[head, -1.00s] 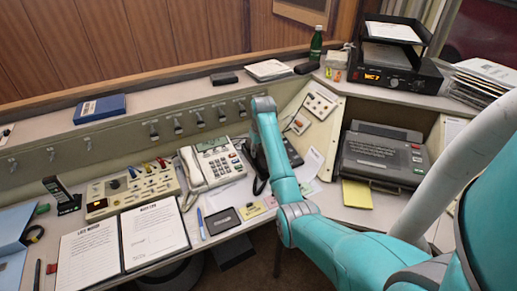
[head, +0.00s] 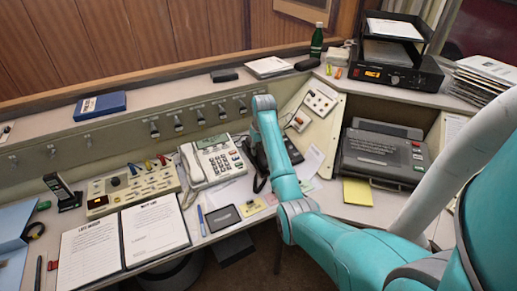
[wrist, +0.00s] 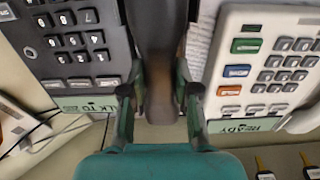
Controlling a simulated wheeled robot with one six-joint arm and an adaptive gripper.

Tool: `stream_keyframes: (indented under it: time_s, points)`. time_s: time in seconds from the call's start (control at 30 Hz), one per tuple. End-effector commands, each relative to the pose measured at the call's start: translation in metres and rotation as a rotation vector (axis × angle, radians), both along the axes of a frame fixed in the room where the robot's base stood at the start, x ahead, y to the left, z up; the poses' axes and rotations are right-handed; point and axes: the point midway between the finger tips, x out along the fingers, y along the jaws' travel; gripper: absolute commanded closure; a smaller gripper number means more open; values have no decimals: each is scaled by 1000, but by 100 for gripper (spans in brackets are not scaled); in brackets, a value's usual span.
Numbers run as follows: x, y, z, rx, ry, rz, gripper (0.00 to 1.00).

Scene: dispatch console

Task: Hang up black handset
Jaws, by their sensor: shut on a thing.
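The black handset (wrist: 156,40) runs upright through the middle of the wrist view. My gripper (wrist: 157,98) is shut on it, one finger on each side. The black desk phone (wrist: 82,45) is left of the handset in the wrist view, keypad showing. In the head view the phone (head: 292,150) is partly hidden behind my arm, and my gripper is hidden there too. A dark piece, handset or cord, shows just left of my arm. The handset is beside the phone's keypad; its far end is cut off, so I cannot tell whether it touches the cradle.
The white desk phone (head: 216,160) stands close on the left and also shows in the wrist view (wrist: 262,70). A switch panel (head: 133,187), open binder (head: 155,230) and cordless phone (head: 62,192) lie farther left. A dark machine (head: 382,155) stands right.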

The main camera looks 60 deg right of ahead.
Motion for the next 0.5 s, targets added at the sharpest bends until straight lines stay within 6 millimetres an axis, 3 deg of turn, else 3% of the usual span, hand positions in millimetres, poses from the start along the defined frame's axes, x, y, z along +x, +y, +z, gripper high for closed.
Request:
stream_keyframes:
  time_s: [0.5]
  points:
    - [1, 0, -4, -1, -1, 0, 100]
